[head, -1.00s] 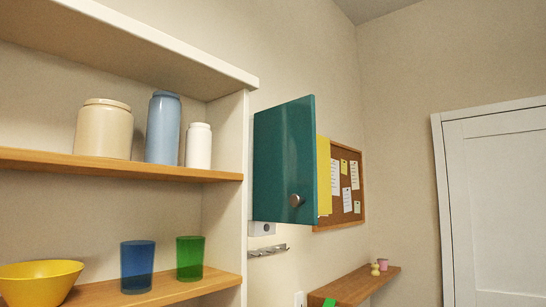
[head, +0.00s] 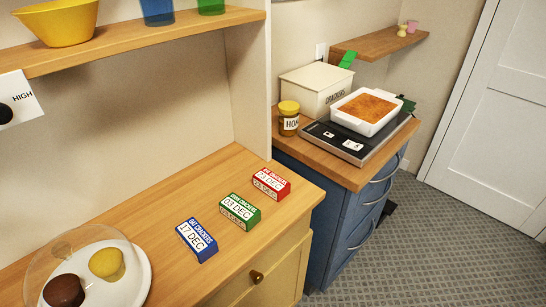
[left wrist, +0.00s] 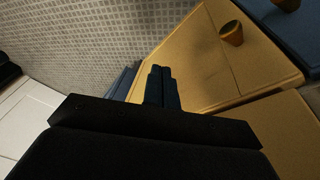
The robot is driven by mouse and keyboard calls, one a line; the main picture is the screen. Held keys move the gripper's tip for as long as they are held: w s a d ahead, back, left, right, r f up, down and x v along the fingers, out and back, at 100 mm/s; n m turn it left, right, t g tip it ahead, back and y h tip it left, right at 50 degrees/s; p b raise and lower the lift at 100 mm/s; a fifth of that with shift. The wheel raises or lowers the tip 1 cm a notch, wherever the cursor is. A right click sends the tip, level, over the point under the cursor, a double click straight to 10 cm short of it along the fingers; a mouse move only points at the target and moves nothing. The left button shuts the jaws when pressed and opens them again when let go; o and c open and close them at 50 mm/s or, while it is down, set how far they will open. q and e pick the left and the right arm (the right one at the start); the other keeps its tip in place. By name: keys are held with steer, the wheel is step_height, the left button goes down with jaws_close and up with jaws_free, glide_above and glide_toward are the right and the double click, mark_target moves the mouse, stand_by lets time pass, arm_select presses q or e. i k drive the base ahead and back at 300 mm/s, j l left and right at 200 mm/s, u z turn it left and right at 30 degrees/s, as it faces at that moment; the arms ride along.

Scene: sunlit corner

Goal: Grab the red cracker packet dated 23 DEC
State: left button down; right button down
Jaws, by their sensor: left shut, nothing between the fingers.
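The red cracker packet (head: 270,183) lies on the wooden counter (head: 150,218), near its right end; its small date looks like 23 DEC. A green packet (head: 240,210) marked 03 DEC lies just in front of it, to the left. A blue packet (head: 197,240) marked 17 DEC lies further left and nearer. All three are apart from one another. My left gripper (left wrist: 162,84) shows in the left wrist view, shut and empty, by the wooden cabinet front with a round knob (left wrist: 231,34). No gripper shows in the head view.
A glass dome (head: 72,262) over cakes stands at the counter's left. A shelf (head: 150,42) hangs above, holding a yellow bowl (head: 58,22). Beyond the counter, a lower blue cabinet (head: 325,205) carries a CRACKERS box (head: 312,92), a honey jar (head: 289,120) and a baking dish (head: 368,112).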

mark_target(278, 189)
steer(key=k+l+u, duration=0.2)
steer(key=l, duration=0.25)
steer(key=l+u, duration=0.25)
steer(key=l, duration=0.25)
steer(key=k+l+u, duration=0.2)
steer(key=l, duration=0.2)
steer(key=k+l+u, duration=0.25)
steer(key=l, duration=0.15)
steer(key=k+l+u, duration=0.2)
steer(key=k+l, duration=0.05)
steer(key=l, duration=0.1)
